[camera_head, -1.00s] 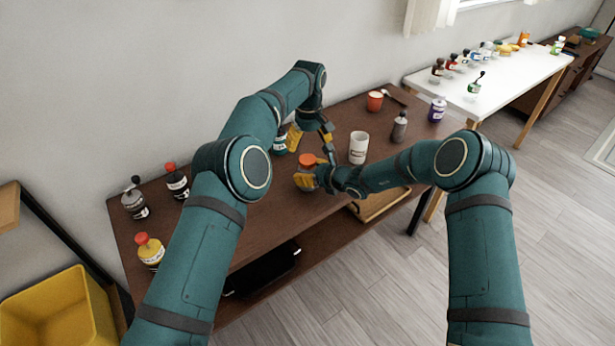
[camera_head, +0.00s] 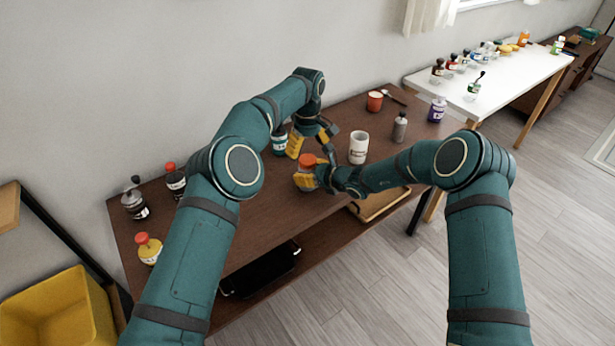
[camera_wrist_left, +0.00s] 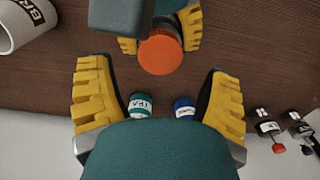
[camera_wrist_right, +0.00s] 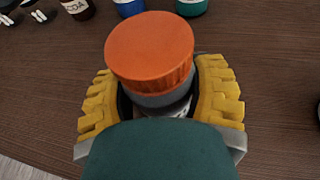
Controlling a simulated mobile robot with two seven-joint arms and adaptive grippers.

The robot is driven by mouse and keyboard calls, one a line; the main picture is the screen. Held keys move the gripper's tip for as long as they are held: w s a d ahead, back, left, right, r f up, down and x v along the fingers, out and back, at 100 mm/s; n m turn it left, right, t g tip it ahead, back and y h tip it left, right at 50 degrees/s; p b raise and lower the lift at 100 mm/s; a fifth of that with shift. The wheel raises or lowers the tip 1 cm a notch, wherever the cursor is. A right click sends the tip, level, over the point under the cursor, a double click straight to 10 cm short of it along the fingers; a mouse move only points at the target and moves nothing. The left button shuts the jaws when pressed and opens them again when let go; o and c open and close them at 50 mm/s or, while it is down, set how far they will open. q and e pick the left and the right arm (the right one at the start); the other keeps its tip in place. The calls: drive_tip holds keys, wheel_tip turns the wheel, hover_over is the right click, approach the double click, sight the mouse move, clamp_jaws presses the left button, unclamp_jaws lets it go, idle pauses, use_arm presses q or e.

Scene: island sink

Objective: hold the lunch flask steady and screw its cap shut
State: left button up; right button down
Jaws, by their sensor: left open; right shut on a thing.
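The lunch flask has an orange cap (camera_head: 308,160) and stands on the brown table near its front edge. In the right wrist view the cap (camera_wrist_right: 150,48) sits on top of the grey flask body (camera_wrist_right: 163,104). My right gripper (camera_wrist_right: 160,85) is shut around the body below the cap. My left gripper (camera_head: 311,142) is open and empty, just above and behind the flask. In the left wrist view the cap (camera_wrist_left: 160,52) is ahead of the open fingers, not between them. Most of the flask body is hidden by my right fingers.
A white mug (camera_head: 358,148) and a grey bottle (camera_head: 400,127) stand right of the flask. A teal-labelled bottle (camera_head: 279,142) is close behind my left gripper. Several bottles stand at the table's left end.

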sight(308, 159)
use_arm(q)
drive_tip(key=shift+f, duration=2.15)
drive_tip(key=c, duration=1.3)
drive_tip(key=m, duration=0.6)
drive_tip(key=shift+m, duration=0.3)
drive_tip(key=o, duration=1.3)
drive_tip(key=shift+c, duration=0.2)
